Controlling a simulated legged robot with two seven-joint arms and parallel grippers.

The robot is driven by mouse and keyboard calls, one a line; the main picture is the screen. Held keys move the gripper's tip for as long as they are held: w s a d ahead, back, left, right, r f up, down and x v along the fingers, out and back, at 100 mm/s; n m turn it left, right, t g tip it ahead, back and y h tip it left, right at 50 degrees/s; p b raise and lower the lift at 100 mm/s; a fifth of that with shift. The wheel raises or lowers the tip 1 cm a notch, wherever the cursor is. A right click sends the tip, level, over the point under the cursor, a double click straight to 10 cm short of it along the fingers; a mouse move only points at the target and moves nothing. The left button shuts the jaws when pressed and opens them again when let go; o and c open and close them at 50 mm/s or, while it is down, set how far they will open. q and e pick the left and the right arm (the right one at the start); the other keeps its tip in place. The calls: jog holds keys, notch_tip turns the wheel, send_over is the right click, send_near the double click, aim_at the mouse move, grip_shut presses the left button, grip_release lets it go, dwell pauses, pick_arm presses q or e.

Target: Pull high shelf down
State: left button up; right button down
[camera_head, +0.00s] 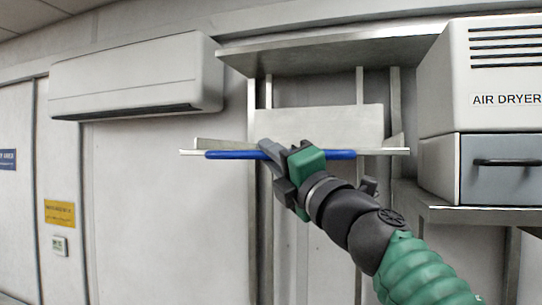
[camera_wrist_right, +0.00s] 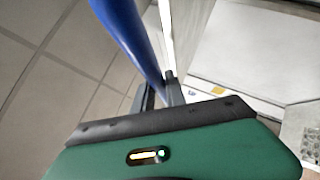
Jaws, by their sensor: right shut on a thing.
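The high shelf (camera_head: 345,117) is a pale panel, upright between metal posts, with a thin edge along its lower front. A blue bar handle (camera_head: 231,154) runs across that front edge. My right gripper (camera_head: 275,155) is shut on the blue handle near its middle. In the right wrist view the blue handle (camera_wrist_right: 130,38) passes down to the dark fingers (camera_wrist_right: 160,95), with a pale shelf edge beside it. My left gripper is in neither view.
A fixed metal shelf (camera_head: 330,55) spans above the panel. An air dryer (camera_head: 495,85) stands on a side shelf (camera_head: 480,214) at the right. A wall-mounted air unit (camera_head: 135,75) hangs at the upper left. The space below the handle at left looks clear.

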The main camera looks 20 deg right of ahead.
jog(key=shift+w+a+f, duration=0.15)
jog(key=shift+f, duration=0.15)
dwell(0.6)
